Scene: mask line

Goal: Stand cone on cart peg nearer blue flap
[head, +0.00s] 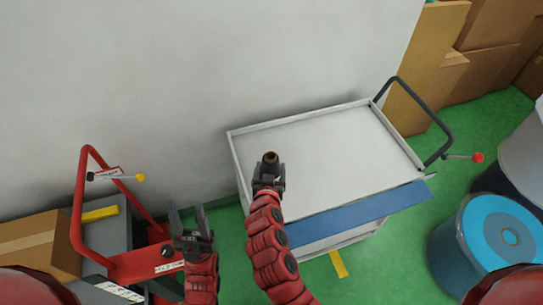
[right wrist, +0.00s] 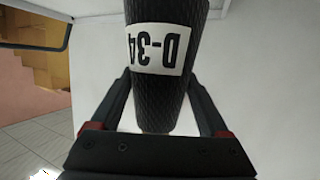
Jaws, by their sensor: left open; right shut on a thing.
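The cart (head: 330,150) has a pale flat top with a raised rim and stands against the wall in the head view. Its blue flap (head: 350,216) runs along the near side. I cannot make out a peg on the top. My right gripper (head: 269,178) is shut on the dark cone (head: 270,158), over the near left part of the cart. In the right wrist view the cone (right wrist: 160,95) is black and textured, with a white D-34 label, between both fingers; its upper end is cut off. My left gripper (head: 190,222) is open and empty, left of the cart.
A black push handle (head: 437,115) with a red-knobbed lever (head: 477,157) is at the cart's right end. A blue-topped drum (head: 500,232) stands right. A red machine (head: 135,265) and a cardboard box (head: 40,243) stand left. Boxes (head: 492,65) fill the back right.

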